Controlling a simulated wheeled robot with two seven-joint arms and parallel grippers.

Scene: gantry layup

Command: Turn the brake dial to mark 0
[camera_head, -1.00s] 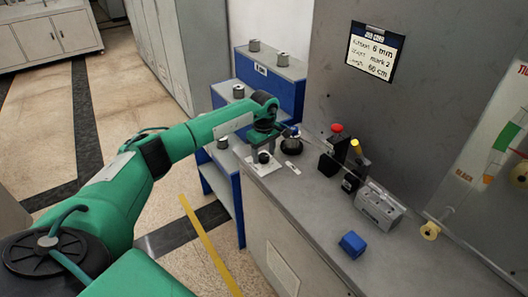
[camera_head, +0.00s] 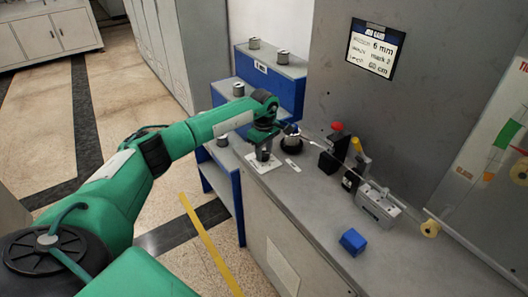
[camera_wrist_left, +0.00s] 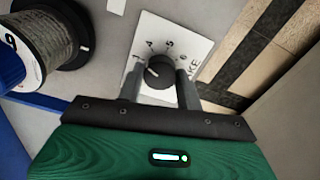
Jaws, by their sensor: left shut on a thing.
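The brake dial is a round black knob (camera_wrist_left: 158,72) on a white plate (camera_wrist_left: 190,38) with printed numbers; 4, 5 and 6 are readable in the left wrist view. Part of the word BRAKE shows at the plate's right side. The 0 mark is not visible. My left gripper (camera_wrist_left: 159,88) has one finger on each side of the knob and is shut on it. In the head view, my left gripper (camera_head: 263,155) points down over the dial plate (camera_head: 257,167) and hides the knob. My right gripper is not in view.
A wire spool (camera_wrist_left: 45,38) stands close beside the plate. On the bench are a red-topped button (camera_head: 337,127), a yellow-topped part (camera_head: 356,146), a grey metal block (camera_head: 378,205) and a blue block (camera_head: 353,242). A wall sign (camera_head: 375,50) hangs behind. Blue shelves (camera_head: 285,94) hold several spools.

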